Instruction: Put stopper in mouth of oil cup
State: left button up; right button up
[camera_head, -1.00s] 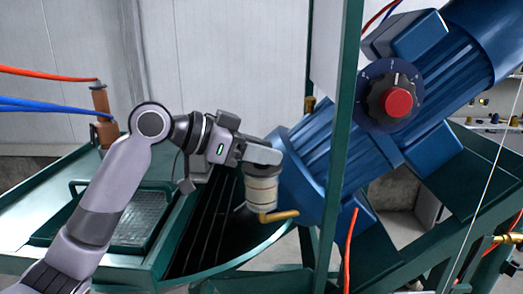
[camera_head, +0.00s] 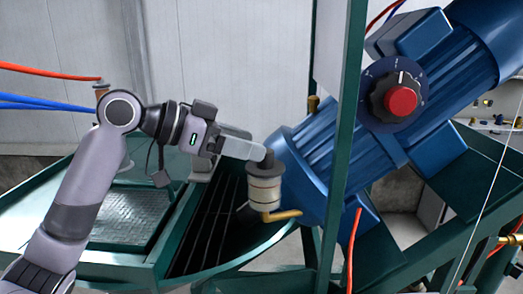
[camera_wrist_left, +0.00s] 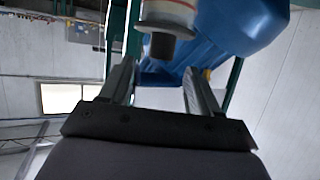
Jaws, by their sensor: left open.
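The oil cup (camera_head: 264,191) is a cream cylinder with a grey top and a brass elbow pipe below, beside the blue motor. A dark grey stopper (camera_head: 268,159) stands upright on the cup's top, at its mouth. How deep it sits cannot be told. In the left wrist view, the cup (camera_wrist_left: 168,14) and stopper (camera_wrist_left: 162,46) appear inverted, beyond the fingers. My left gripper (camera_head: 263,153) is open, just left of the stopper. Its spread fingers (camera_wrist_left: 160,68) show nothing between their tips. My right gripper is not in view.
The blue motor (camera_head: 318,160) with a red knob (camera_head: 401,100) stands close right of the cup. A green upright post (camera_head: 346,125) crosses in front. A green tray (camera_head: 125,218) lies at left, with dark slats (camera_head: 208,225) beside it.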

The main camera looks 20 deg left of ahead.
pick_arm(q)
jog(key=v, duration=0.7)
jog(key=shift+s+a+r+b, duration=0.15)
jog(key=shift+a+b, duration=0.05)
jog(key=shift+b, duration=0.15)
